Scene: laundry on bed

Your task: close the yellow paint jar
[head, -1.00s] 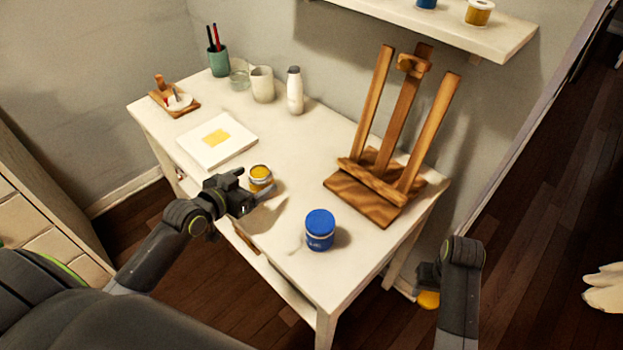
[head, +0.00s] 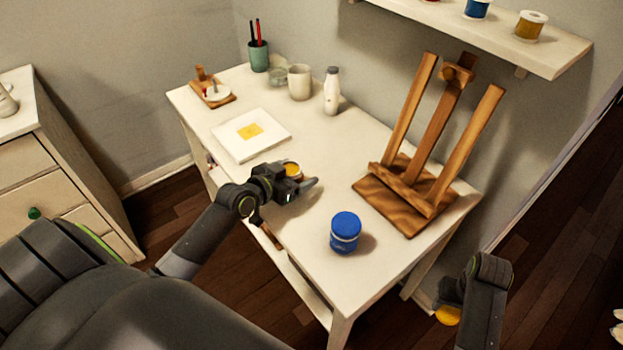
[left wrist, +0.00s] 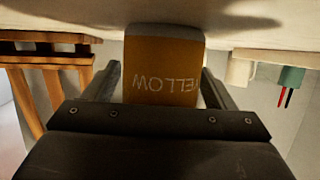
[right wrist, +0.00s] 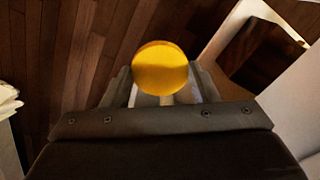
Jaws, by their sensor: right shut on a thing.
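The yellow paint jar (head: 293,169) stands upright on the white table with its top uncovered and yellow paint showing. My left gripper (head: 298,186) is low at the jar, which partly hides behind it. In the left wrist view the jar (left wrist: 165,55), lettered YELLOW, sits between the two fingers, with narrow gaps, so the gripper looks open around it. My right gripper (head: 450,300) is off the table's right side, shut on the round yellow lid (head: 447,315). The lid also shows in the right wrist view (right wrist: 160,68).
A blue jar (head: 345,232) with its lid on stands near the front edge. A wooden easel (head: 405,195) is at the right. A canvas (head: 270,121), a white bottle (head: 331,92) and a cup (head: 300,83) are farther back. A shelf (head: 480,35) hangs above.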

